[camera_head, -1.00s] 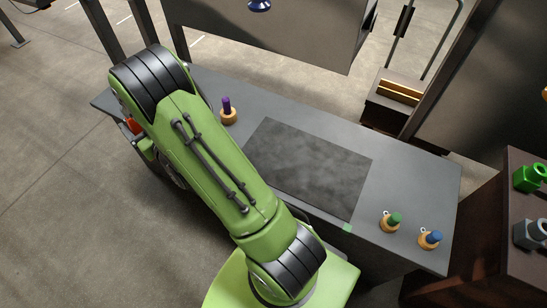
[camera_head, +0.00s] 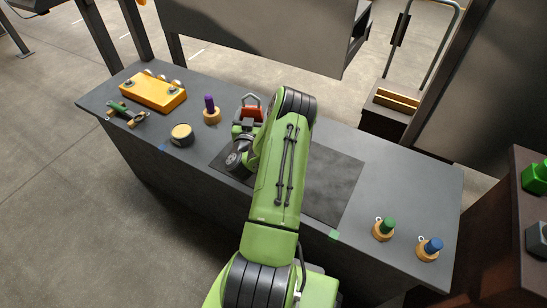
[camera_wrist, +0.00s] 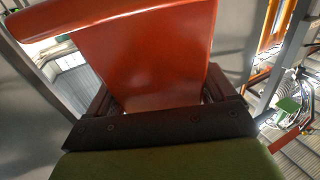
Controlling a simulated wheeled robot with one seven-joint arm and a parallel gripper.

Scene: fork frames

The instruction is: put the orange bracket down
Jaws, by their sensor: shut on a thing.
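The orange bracket (camera_head: 253,113) is red-orange and shows in the head view just beyond my wrist, over the back of the dark mat (camera_head: 335,180). In the wrist view the bracket (camera_wrist: 145,60) fills the upper middle as a broad plate with a rolled edge. My gripper (camera_head: 246,125) is shut on the bracket, with dark jaws on either side of its lower part in the wrist view (camera_wrist: 160,100). My arm hides part of the mat. I cannot tell whether the bracket touches the surface.
The grey bench (camera_head: 410,185) carries a yellow-orange fixture (camera_head: 156,92), a purple-topped peg (camera_head: 210,108), a round tan-topped part (camera_head: 182,135) and a green tool (camera_head: 125,112) on the left. A green-topped peg (camera_head: 384,228) and a blue-topped peg (camera_head: 430,249) stand at the right.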

